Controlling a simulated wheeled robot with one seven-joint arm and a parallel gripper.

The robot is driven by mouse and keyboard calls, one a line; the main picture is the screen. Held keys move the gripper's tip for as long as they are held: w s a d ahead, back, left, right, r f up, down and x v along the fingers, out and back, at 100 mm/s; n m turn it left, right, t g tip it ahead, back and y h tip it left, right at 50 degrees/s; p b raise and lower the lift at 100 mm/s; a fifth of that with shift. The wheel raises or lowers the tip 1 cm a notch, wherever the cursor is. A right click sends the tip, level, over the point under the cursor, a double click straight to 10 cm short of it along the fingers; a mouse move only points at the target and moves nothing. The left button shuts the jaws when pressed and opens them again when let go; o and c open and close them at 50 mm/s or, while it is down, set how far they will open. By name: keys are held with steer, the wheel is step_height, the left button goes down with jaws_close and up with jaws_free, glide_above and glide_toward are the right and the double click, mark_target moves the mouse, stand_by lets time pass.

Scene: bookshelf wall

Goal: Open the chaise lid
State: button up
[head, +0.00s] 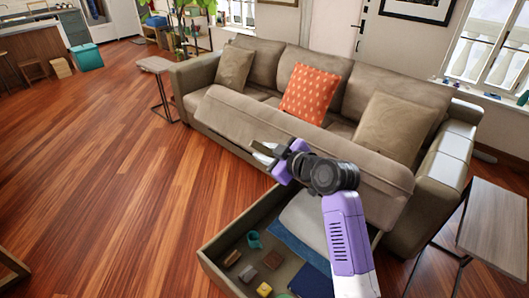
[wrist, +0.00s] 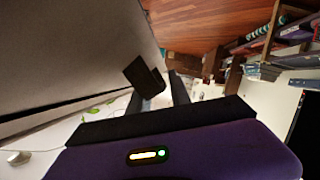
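The chaise lid (head: 300,135) is a long beige-grey padded panel in front of the sofa seat. It is raised, and the storage box (head: 226,273) below it shows open at the front right. My gripper (head: 263,153) is in front of the lid's face, left of its middle, with its fingers pointing left. In the wrist view my gripper (wrist: 163,82) shows dark fingers with a gap and nothing between them. A large grey surface, likely the lid (wrist: 70,50), fills the left there. I cannot tell whether the gripper touches the lid. My arm hides part of the lid and box.
The box holds a teal mug (head: 254,240), a yellow block (head: 264,289), several small brown things and folded blue cloth (head: 297,240). A side table (head: 497,222) stands at the right, another (head: 156,66) at the left.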

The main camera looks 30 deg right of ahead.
steer(key=shift+s, duration=0.1)
steer(key=shift+b+v, duration=0.95)
steer(key=shift+v, duration=2.9)
steer(key=s+a+f+m+h+b, duration=0.2)
steer(key=s+a+f+m+h, duration=0.15)
steer(key=s+f, duration=1.35)
steer(key=s+a+r+m+b, duration=0.1)
steer(key=s+a, duration=0.3)
steer(key=s, duration=0.8)
steer(key=s+a+r+m+t+y+b, duration=0.1)
steer(key=s+a, duration=0.3)
steer(key=s, duration=0.7)
steer(key=shift+s+r+m+b, duration=0.4)
steer(key=shift+r+m, duration=0.3)
steer(key=shift+m, duration=0.05)
